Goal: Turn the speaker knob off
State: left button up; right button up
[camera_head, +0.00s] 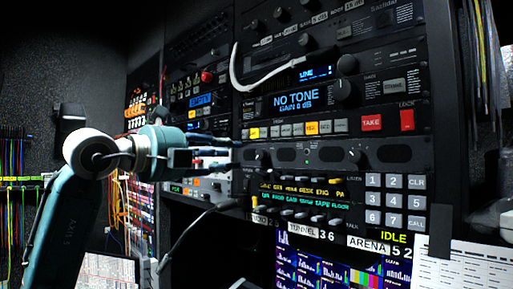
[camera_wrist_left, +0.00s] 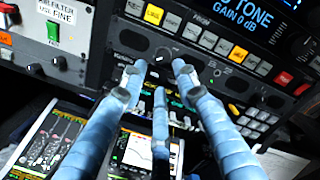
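A dark speaker panel (camera_head: 320,157) with round grilles spans the rack below the row of lit buttons. It has a black knob (camera_head: 261,158) at its left and another black knob (camera_head: 355,157) at its right. The left one also shows in the left wrist view (camera_wrist_left: 163,56), just beyond my fingertips. My left gripper (camera_head: 226,156) is left of that knob in the head view. In the left wrist view its blue-grey fingers (camera_wrist_left: 160,76) are spread, with nothing between them and no clear contact with the knob. The knob's setting is too small to read. My right gripper is not in view.
Above the panel are lit buttons (camera_head: 311,128), a red TAKE button (camera_head: 371,122) and a "NO TONE" display (camera_head: 296,102). Below are small key switches, a keypad (camera_head: 395,200) and a monitor (camera_head: 335,268). A pale curved cable or handle (camera_head: 265,78) hangs above.

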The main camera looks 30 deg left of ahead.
aim_at(259, 155)
pick_arm(q)
jog(key=p+x, duration=0.1)
jog(key=x, duration=0.1)
jog(key=p+x, duration=0.1)
jog(key=x, duration=0.2)
jog(key=d+p+x, duration=0.1)
jog(key=x, duration=0.2)
jog(key=shift+r, duration=0.1)
jog(key=shift+w+a, duration=0.1)
jog(key=shift+c, duration=0.2)
grip_shut()
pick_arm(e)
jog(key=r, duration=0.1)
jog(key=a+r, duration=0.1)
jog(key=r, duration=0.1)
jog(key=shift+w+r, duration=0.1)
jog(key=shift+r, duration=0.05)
